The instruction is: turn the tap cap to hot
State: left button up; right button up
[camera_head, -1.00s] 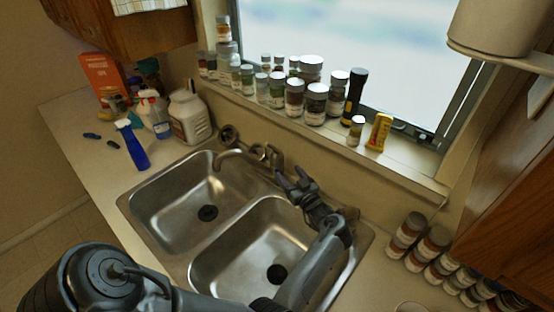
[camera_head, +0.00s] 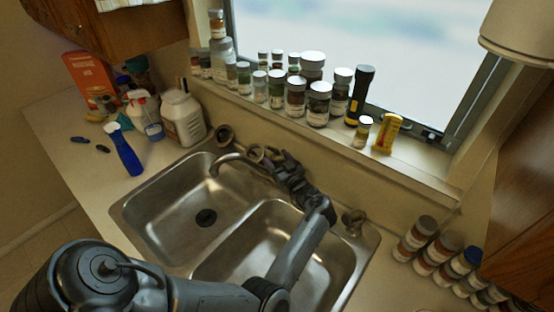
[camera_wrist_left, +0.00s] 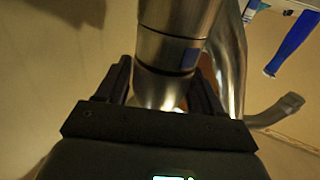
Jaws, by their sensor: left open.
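The metal tap stands behind the double sink, and its curved spout (camera_head: 235,158) reaches over the left basin in the head view. The tap's upright body (camera_wrist_left: 172,50) fills the upper middle of the left wrist view, with a small blue mark (camera_wrist_left: 190,57) on its side. My left gripper (camera_head: 276,163) is at the tap in the head view and hides part of it. In the left wrist view my left gripper (camera_wrist_left: 161,85) is open, with one finger on each side of the tap body. I cannot tell whether the fingers touch it. My right gripper is out of view.
Several jars and a dark flashlight (camera_head: 359,95) line the windowsill behind the sink. A small fixture (camera_head: 354,219) sits right of the tap. Several jars stand at the right.

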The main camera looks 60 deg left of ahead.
pick_arm(q)
jog(key=c, duration=0.7)
jog(key=shift+r+m+t+p, duration=0.15)
jog(key=shift+m+t+p, duration=0.2)
jog(key=shift+p, duration=0.3)
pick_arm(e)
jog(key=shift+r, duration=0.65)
pick_arm(q)
jog(key=m+t+p, duration=0.1)
jog(key=t+p, duration=0.1)
jog(key=m+t+h+p, duration=0.1)
jog(key=m+t+p, duration=0.1)
jog(key=shift+s+t+p, duration=0.15)
jog(key=shift+t+p, duration=0.2)
jog(key=shift+p, duration=0.05)
jog(key=shift+m+t+h+p, duration=0.5)
jog(key=shift+m+t+p, duration=0.2)
jog(key=shift+t, duration=0.5)
jog(key=shift+m+t, duration=0.35)
jog(key=shift+t, duration=0.05)
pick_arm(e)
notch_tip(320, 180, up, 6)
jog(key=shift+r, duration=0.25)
pick_arm(q)
jog(key=shift+h, duration=0.3)
jog(key=shift+f, duration=0.2)
jog(key=o, duration=0.7)
